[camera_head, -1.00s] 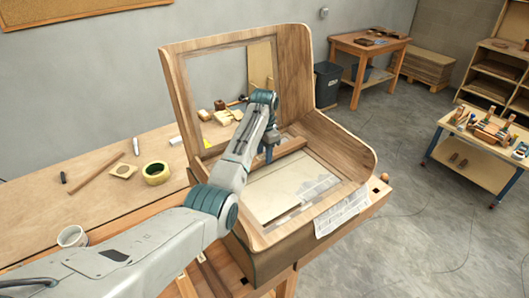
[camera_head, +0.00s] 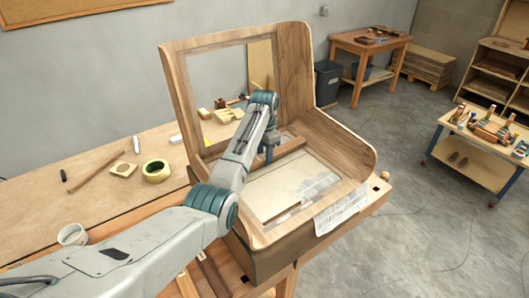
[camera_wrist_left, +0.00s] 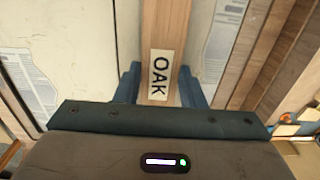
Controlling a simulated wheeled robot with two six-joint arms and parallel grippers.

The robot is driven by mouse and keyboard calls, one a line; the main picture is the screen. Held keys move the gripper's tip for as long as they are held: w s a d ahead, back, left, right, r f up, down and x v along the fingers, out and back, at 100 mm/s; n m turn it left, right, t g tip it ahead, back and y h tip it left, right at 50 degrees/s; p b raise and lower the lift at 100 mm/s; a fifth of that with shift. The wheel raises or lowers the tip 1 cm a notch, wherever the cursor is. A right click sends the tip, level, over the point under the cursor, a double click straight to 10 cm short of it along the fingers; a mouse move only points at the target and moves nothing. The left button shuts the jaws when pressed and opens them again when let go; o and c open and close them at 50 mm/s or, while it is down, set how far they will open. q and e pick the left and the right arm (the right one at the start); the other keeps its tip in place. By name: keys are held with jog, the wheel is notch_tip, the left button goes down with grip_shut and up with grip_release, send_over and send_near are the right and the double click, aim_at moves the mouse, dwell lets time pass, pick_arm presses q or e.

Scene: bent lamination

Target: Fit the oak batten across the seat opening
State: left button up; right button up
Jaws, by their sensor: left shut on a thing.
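The bent wooden seat shell (camera_head: 340,145) stands on the bench, with a rectangular opening in its seat part and another in its upright back. My left gripper (camera_head: 268,153) points down over the seat opening. It is shut on the oak batten (camera_head: 290,146), a straight light-brown bar lying crosswise near the back of the opening. In the left wrist view the batten (camera_wrist_left: 165,25) carries an "OAK" label and sits between the two blue fingers (camera_wrist_left: 160,85). I cannot tell whether its ends touch the frame. The arm hides its left part. My right gripper is not in view.
Small wooden blocks lie behind the back opening. A printed sheet (camera_head: 342,209) hangs at the seat's front.

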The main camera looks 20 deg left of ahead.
pick_arm(q)
jog(key=shift+f, duration=0.1)
jog(key=o, duration=1.2)
jog(key=shift+c, duration=0.2)
